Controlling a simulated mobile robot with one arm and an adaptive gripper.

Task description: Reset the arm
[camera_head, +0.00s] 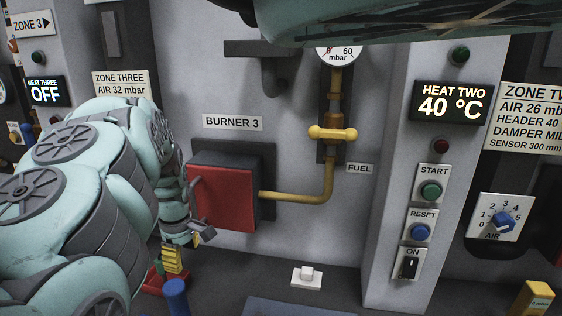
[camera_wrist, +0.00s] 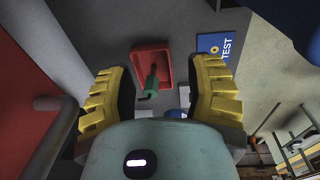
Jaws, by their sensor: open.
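My arm enters from the left in the head view, and my gripper (camera_head: 172,262) points down beside the red burner box (camera_head: 222,196). In the wrist view my gripper (camera_wrist: 160,92) shows two yellow ribbed fingers wide apart. No object is held between them. Below, between the fingers in that view, lies a red tray (camera_wrist: 138,58) with a green-handled item (camera_wrist: 152,82) in it. The tray also shows in the head view (camera_head: 152,287), partly hidden by my gripper.
The burner box's red side (camera_wrist: 28,85) is close at left in the wrist view. A blue post (camera_head: 177,296) stands near my gripper. A yellow fuel pipe with a valve handle (camera_head: 332,133) and a control column (camera_head: 400,200) are to the right. A white switch (camera_head: 306,277) sits on the ledge.

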